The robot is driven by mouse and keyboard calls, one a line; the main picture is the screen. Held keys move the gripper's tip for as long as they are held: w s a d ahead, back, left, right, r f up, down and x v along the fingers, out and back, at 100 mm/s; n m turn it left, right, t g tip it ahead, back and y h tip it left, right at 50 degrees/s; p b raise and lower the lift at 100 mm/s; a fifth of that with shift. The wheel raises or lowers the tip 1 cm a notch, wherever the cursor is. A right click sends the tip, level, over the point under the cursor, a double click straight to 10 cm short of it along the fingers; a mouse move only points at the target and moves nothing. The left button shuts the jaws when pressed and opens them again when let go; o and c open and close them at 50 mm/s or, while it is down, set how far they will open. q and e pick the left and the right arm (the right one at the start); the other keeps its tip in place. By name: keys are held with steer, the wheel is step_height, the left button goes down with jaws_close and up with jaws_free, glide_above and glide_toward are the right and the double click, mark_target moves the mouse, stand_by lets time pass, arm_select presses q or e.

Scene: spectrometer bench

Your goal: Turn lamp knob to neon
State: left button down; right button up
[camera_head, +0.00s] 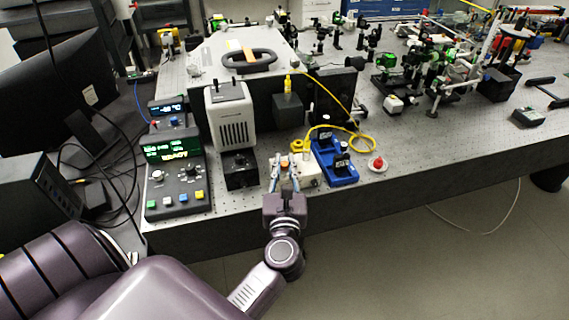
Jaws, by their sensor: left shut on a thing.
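My left gripper (285,174) reaches in over the bench's front edge and is shut on a small knob with an orange top (284,163), which I take to be the lamp knob. The knob sits at a small cream-coloured box (309,173), partly hidden behind my fingers. The fingers stand on either side of the knob. Its pointer and any lamp labels, such as neon, are too small or hidden to read. My right gripper is not in view.
A blue tray (335,161) stands close right of the gripper, with a yellow cable (350,133) behind it. A red button (377,162) lies farther right. Left are a black box (240,170), a white vented housing (231,118) and a control panel (173,165) reading "READY".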

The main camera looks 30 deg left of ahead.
arm_select(q)
steer(key=m+t+h+p, duration=0.1)
steer(key=m+h, duration=0.1)
steer(key=h, duration=0.1)
steer(key=shift+s+a+r+m+t+h+p, duration=0.1)
steer(key=shift+m+t+h+p, duration=0.2)
steer(key=shift+t+p, duration=0.1)
steer(key=shift+m+t+h, duration=0.4)
steer(key=shift+m+h, duration=0.5)
steer(key=shift+h, duration=0.3)
steer(key=shift+m+h, duration=0.4)
steer(key=shift+h, duration=0.3)
steer(key=m+h, duration=0.1)
steer(key=m+h+b, duration=0.1)
steer(key=h, duration=0.1)
steer(key=shift+f+h, duration=0.3)
steer(key=shift+r+m+h+b, duration=0.15)
steer(key=shift+m+h+b, duration=1.1)
steer(key=shift+h, duration=0.55)
